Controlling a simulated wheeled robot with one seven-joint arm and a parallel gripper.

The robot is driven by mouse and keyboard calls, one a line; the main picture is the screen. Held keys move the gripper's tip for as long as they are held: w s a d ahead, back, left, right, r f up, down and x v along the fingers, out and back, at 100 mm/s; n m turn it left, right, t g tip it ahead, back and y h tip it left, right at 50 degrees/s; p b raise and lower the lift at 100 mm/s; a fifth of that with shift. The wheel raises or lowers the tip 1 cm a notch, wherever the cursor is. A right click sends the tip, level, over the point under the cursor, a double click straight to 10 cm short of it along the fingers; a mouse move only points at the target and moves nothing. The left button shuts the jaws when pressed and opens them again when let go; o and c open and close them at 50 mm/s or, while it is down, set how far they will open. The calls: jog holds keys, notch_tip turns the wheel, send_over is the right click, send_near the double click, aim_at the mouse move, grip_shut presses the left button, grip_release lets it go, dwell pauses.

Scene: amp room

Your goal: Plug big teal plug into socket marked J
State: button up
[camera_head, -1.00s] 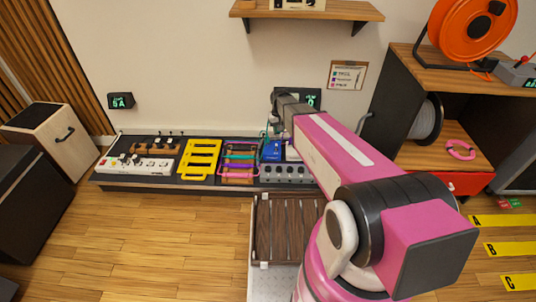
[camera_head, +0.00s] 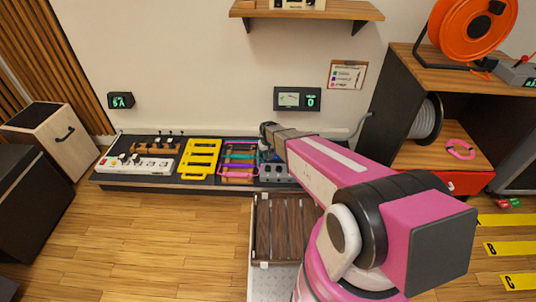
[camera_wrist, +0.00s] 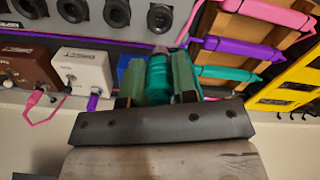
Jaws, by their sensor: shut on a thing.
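The big teal plug (camera_wrist: 159,80) is held between the green fingers of my gripper (camera_wrist: 160,72) in the wrist view. Its metal tip points toward the top of that view, near the grey socket box (camera_wrist: 225,20). The plug tip does not appear seated in a visible socket. In the head view my gripper (camera_head: 266,148) is over the back of the socket box (camera_head: 275,179), and my arm hides part of it. No socket letter is readable.
A rack (camera_head: 239,180) of pink, purple and teal cables is left of the socket box, with a yellow rack (camera_head: 199,160) beyond. In the wrist view a white pedal (camera_wrist: 86,72), brown pedal (camera_wrist: 28,72) and blue box (camera_wrist: 130,72) sit close by. A meter (camera_head: 297,99) is on the wall.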

jog(key=shift+f, duration=3.8)
jog(key=o, duration=1)
notch_tip(320, 180, up, 11)
jog(key=shift+f, duration=0.1)
